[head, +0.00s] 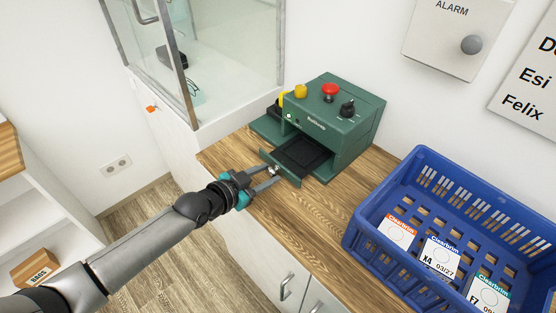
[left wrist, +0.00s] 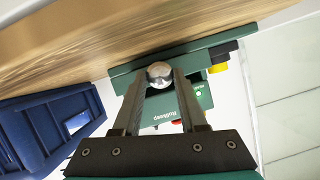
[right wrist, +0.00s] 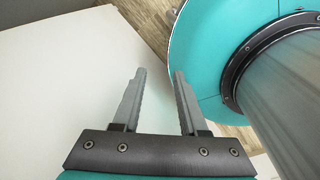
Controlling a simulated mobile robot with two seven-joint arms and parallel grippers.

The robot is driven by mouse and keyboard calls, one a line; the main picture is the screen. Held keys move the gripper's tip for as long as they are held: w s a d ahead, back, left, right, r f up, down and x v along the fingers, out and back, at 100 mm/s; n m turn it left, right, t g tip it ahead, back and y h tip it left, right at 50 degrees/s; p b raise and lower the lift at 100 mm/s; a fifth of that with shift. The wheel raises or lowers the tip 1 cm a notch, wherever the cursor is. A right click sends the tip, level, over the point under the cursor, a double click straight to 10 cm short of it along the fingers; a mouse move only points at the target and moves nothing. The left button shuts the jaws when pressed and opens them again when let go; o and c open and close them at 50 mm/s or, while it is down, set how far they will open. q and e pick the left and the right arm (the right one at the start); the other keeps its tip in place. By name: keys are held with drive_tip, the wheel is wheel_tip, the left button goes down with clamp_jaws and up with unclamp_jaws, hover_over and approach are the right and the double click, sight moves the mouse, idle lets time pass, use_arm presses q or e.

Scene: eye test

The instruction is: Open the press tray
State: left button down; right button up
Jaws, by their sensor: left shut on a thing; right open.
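The green press (head: 355,120) stands on the wooden counter, with a red button (head: 330,89), a yellow button and a black knob on top. Its tray (head: 302,154), black inside with a green front, sticks out of the press front. My left gripper (head: 275,174) is at the tray front, its fingers shut on the round metal tray knob. In the left wrist view the tray knob (left wrist: 160,72) sits between the left fingertips (left wrist: 160,80). My right gripper (right wrist: 159,72) shows only in the right wrist view, open and empty.
A blue crate (head: 352,236) with several Clearbrim packets stands on the counter at the right. A glass-walled cabinet (head: 230,60) is behind at the left. An alarm box (head: 455,40) hangs on the wall. Bare counter (head: 300,215) lies in front of the tray.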

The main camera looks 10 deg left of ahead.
use_arm(q)
drive_tip(key=shift+s+a, duration=0.35)
drive_tip(key=shift+s, duration=0.1)
drive_tip(key=shift+s+a, duration=0.1)
drive_tip(key=shift+s, duration=0.2)
drive_tip(key=shift+c, duration=2.2)
unclamp_jaws()
use_arm(e)
drive_tip(key=shift+a+r, duration=0.1)
drive_tip(key=shift+r, duration=0.2)
use_arm(q)
drive_tip(key=p+v, duration=0.5)
drive_tip(key=v, duration=1)
use_arm(e)
wheel_tip(320, 180, up, 5)
drive_tip(key=shift+s+f, duration=0.15)
use_arm(q)
drive_tip(key=shift+a, duration=0.15)
